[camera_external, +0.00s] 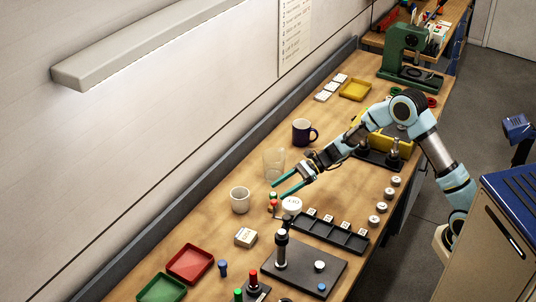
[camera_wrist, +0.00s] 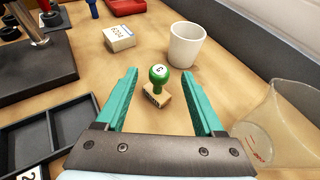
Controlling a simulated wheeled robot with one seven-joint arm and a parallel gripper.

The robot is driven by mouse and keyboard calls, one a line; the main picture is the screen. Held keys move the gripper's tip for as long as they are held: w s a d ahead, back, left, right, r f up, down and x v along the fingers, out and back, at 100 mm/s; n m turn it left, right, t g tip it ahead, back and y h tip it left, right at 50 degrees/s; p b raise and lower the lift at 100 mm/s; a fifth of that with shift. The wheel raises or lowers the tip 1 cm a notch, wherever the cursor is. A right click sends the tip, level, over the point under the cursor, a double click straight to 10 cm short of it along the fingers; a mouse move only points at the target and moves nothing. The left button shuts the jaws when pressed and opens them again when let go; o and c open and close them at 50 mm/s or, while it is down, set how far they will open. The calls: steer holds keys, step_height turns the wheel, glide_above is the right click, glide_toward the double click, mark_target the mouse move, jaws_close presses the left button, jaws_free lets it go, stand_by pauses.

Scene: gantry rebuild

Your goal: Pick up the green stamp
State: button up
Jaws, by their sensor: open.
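The green stamp (camera_wrist: 158,75) stands upright on the bench in the wrist view, with a round green knob, a small numbered white cap and a pale wooden block base. My gripper (camera_wrist: 160,84) is open, with one teal finger on each side of the stamp in that view and nothing held. The stamp appears ahead of the palm, between the fingertips, with a gap on both sides. In the external view my gripper (camera_external: 274,192) reaches down to the left over the bench. The stamp is small and hard to make out there.
A white cup (camera_wrist: 187,45) stands just beyond the stamp, and a clear beaker (camera_wrist: 283,118) is close on the right. A small labelled box (camera_wrist: 119,38) lies beyond to the left. A dark compartment tray (camera_wrist: 60,128) and a black plate (camera_wrist: 35,65) fill the left.

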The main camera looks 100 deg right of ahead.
mark_target(270, 196)
steer(key=p+x, duration=0.3)
steer(key=x, duration=0.3)
steer(key=shift+w+a+f, duration=0.1)
steer(key=shift+w+f, duration=0.05)
steer(key=shift+w, duration=0.05)
steer(key=shift+w+f, duration=0.2)
steer(key=shift+w, duration=0.05)
steer(key=shift+c, duration=0.3)
jaws_close()
